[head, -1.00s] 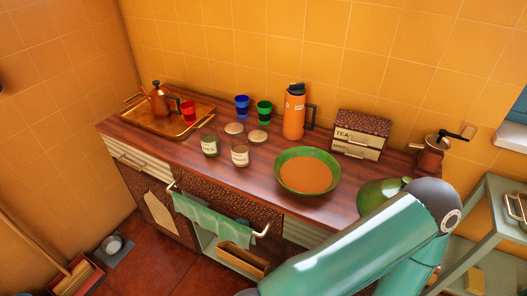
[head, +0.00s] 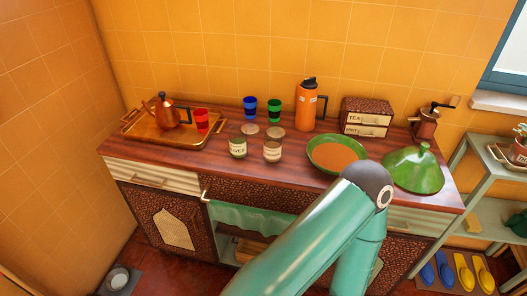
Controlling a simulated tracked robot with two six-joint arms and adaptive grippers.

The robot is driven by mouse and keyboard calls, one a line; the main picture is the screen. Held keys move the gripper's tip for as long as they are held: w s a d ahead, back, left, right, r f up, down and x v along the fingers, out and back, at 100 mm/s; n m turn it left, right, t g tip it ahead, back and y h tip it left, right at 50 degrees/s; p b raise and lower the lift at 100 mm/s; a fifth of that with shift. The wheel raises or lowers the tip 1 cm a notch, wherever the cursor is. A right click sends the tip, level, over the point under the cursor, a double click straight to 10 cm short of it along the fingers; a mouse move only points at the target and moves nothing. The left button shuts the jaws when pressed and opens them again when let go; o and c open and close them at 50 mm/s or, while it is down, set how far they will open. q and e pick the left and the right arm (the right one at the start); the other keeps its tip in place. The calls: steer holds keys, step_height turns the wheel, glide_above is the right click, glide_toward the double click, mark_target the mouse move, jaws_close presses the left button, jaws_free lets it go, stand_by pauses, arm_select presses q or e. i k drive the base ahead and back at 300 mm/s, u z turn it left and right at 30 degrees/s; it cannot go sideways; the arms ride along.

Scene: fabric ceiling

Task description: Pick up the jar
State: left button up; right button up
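Two small glass jars with pale labels stand upright on the wooden counter top (head: 300,180). The left jar (head: 238,148) and the right jar (head: 272,151) stand side by side, apart, left of the green-rimmed bowl. Two round, flat, pale discs that look like lids, a left one (head: 249,130) and a right one (head: 275,133), lie just behind them. A teal arm of mine rises from the bottom edge, with its bend in front of the bowl. Neither of my grippers is in view.
A tray (head: 150,133) holds a copper teapot (head: 165,112) and red cup (head: 201,121). Behind the jars are a blue cup (head: 249,109), green cup (head: 274,111) and orange flask (head: 306,107). The bowl (head: 337,152), tea box (head: 366,117), grinder (head: 425,124) and green lid (head: 413,170) stand right.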

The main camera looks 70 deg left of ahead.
mark_target(272, 144)
steer(key=u, duration=1.25)
steer(key=i, duration=0.7)
steer(key=u, duration=0.1)
